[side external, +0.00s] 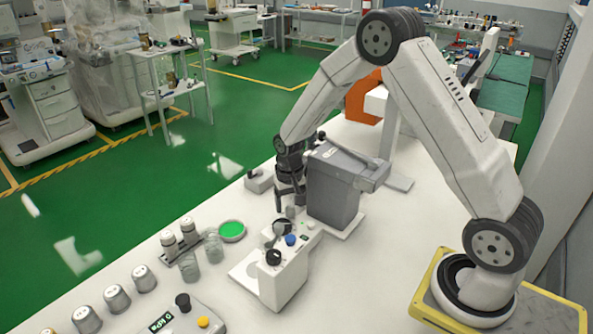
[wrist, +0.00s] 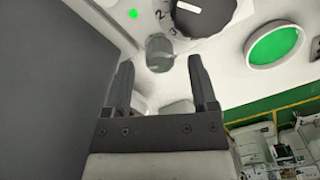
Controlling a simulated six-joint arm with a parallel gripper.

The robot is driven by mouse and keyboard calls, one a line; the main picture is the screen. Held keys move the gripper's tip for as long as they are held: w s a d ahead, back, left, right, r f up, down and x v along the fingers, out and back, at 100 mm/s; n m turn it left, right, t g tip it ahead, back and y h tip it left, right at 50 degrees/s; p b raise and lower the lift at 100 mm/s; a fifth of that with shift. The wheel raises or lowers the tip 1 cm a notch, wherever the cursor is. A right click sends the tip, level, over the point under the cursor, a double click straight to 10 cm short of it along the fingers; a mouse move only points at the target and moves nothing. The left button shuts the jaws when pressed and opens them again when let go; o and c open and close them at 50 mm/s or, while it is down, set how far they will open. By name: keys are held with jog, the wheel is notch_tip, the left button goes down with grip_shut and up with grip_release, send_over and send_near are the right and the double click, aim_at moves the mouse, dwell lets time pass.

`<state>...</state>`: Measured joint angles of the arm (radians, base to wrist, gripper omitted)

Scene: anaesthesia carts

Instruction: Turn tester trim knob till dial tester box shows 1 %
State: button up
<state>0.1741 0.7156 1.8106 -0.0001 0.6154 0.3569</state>
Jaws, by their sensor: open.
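My gripper (wrist: 162,68) is open, pointing down over the far end of a white tester box (side external: 270,282). In the wrist view a small grey knob (wrist: 160,50) lies just ahead, between the lines of the two fingertips, with nothing gripped. A black dial (wrist: 203,14) with numbers 2 and 3 beside it is next to that knob. My gripper (side external: 289,203) partly hides the grey knob there.
A tall grey unit (side external: 333,190) stands close beside my gripper. A green round dish (side external: 232,230) and jars (side external: 213,248) lie left of the box. A kPa box (side external: 180,318) and several metal-topped cups (side external: 117,298) are at the front.

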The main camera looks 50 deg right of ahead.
jog(key=shift+f, duration=1.1)
grip_shut()
jog(key=shift+n, duration=1.6)
grip_release()
jog(key=shift+r, duration=0.15)
